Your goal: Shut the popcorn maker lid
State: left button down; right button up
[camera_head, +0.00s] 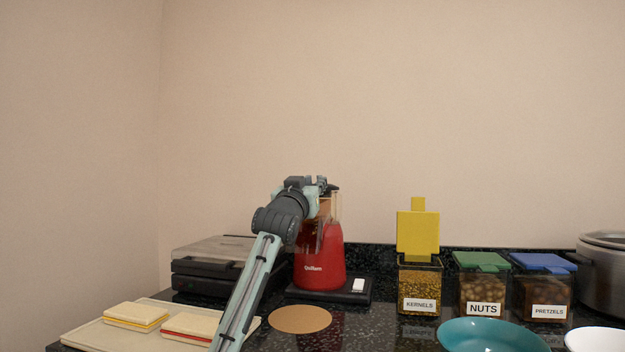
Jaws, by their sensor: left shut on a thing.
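The red popcorn maker (319,262) stands on a black base (356,295) with a white switch, near the back of the counter. Its upper part is clear with a brownish tint, and my left arm hides much of it. My left gripper (322,186) is at the very top of the machine, shut on what looks like the popcorn maker lid. The fingers and the lid overlap there, so the lid's angle is hard to tell. My right gripper is out of view.
A yellow-lidded kernels jar (420,303), its lid upright, stands right of the machine, beside the nuts jar (483,290) and pretzels jar (545,292). A grill press (205,278), sandwich tray (85,336), tan disc (300,319) and teal bowl (490,336) are nearby.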

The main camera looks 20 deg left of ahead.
pick_arm(q)
jog(key=shift+f, duration=0.35)
jog(key=c, duration=1.7)
grip_release()
jog(key=o, duration=0.5)
jog(key=shift+r, duration=0.2)
jog(key=shift+s, duration=0.15)
jog(key=v, duration=1.1)
jog(key=shift+s, duration=0.4)
jog(key=shift+f, duration=0.1)
jog(key=shift+f, duration=0.1)
